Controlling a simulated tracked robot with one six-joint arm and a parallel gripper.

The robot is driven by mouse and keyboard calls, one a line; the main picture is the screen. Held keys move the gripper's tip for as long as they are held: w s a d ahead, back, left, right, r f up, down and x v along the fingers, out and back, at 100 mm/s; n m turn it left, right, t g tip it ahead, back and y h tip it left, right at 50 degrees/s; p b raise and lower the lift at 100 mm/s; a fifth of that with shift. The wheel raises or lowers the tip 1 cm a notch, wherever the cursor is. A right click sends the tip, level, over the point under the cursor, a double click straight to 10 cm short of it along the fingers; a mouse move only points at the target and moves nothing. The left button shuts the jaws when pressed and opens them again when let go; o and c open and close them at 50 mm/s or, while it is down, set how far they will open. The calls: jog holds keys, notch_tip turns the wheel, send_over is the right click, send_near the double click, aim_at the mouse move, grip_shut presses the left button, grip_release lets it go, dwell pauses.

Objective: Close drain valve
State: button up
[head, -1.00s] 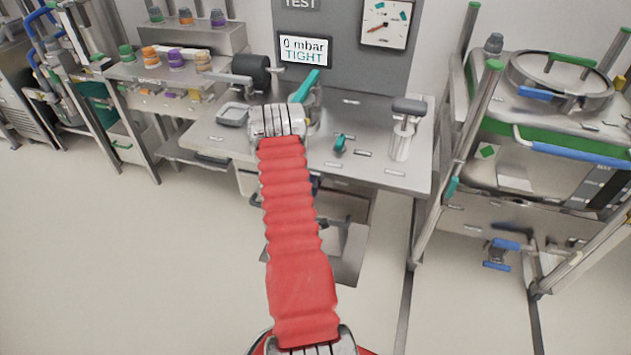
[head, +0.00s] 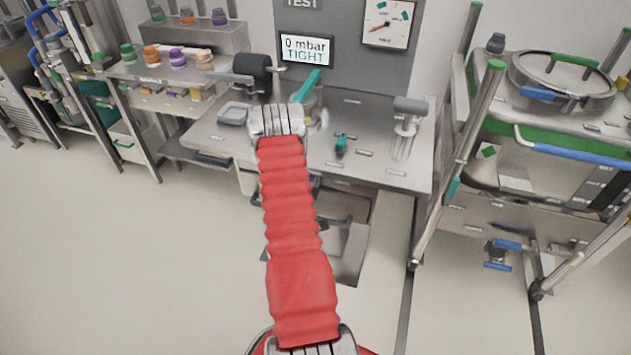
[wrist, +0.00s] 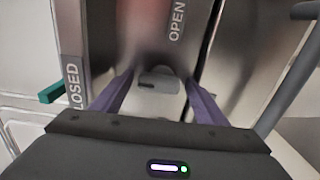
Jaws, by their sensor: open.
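In the wrist view, my gripper (wrist: 158,78) is open, with its two purple fingers spread. A pale rounded metal piece (wrist: 160,104) lies between the fingers; I cannot tell whether they touch it. An OPEN label (wrist: 177,20) is above to the right and a CLOSED label (wrist: 74,88) is to the left on the metal panels. A teal handle (wrist: 56,91) sticks out left of the CLOSED label. I cannot tell for sure which part is the drain valve's lever. In the head view, my red-sleeved arm hides the gripper.
A tank frame (head: 480,140) stands at right, with a blue-handled fitting (head: 497,256) underneath. Floor is clear at left.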

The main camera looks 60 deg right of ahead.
jog(key=s+a, duration=0.2)
jog(key=a, duration=1.1)
dwell(0.4)
